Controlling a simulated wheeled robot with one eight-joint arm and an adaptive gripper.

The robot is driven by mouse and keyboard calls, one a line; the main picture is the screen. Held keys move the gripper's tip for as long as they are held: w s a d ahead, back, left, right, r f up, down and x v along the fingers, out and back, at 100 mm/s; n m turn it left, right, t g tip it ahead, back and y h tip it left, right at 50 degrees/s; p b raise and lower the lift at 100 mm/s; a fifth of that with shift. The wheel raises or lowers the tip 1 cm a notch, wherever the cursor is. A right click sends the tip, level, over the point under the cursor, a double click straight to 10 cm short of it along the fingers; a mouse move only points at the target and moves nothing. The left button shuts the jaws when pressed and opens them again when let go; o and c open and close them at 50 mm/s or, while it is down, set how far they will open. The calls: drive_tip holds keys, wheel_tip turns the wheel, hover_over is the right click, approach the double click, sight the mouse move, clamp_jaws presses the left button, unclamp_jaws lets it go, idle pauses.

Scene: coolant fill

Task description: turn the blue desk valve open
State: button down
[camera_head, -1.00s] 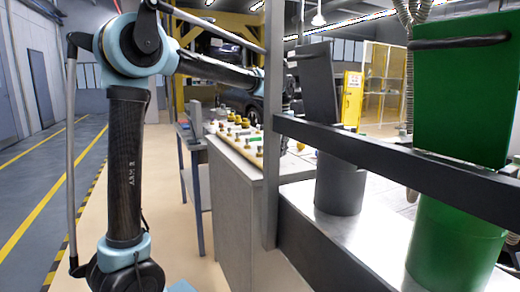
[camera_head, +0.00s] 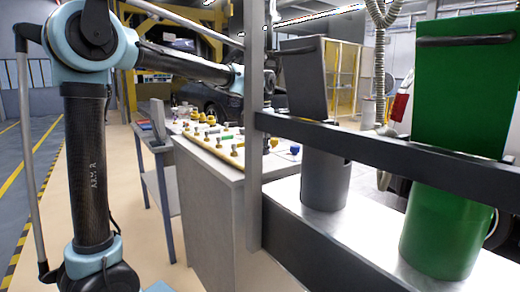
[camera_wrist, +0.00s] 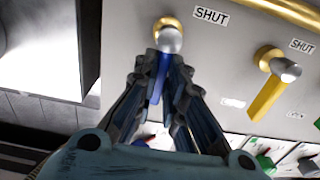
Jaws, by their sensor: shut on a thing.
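The blue desk valve shows in the wrist view as a blue lever (camera_wrist: 158,84) hanging from a silver knob on a brass fitting, under a SHUT label (camera_wrist: 210,15). The lever points down and slightly left in that picture. My gripper (camera_wrist: 166,66) has its two fingers on either side of the blue lever, just below the knob, and is shut on it. The fingers hide part of the lever's sides. In the head view the grey post and rail cover most of my gripper, and I cannot make out its hold there.
A yellow lever valve (camera_wrist: 268,92) with its own SHUT label is to the right in the wrist view. The grey post (camera_head: 254,130) and rail (camera_head: 380,155) cross the head view before the desk (camera_head: 215,195). Grey (camera_head: 325,180) and green (camera_head: 445,235) bins stand right.

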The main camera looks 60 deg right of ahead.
drive_tip(key=shift+w, duration=0.1)
idle(0.3)
drive_tip(key=c, duration=1.7)
unclamp_jaws()
drive_tip(key=shift+o, duration=0.2)
drive_tip(key=shift+r, duration=0.1)
wheel_tip(320, 180, up, 12)
drive_tip(key=shift+w, duration=0.15)
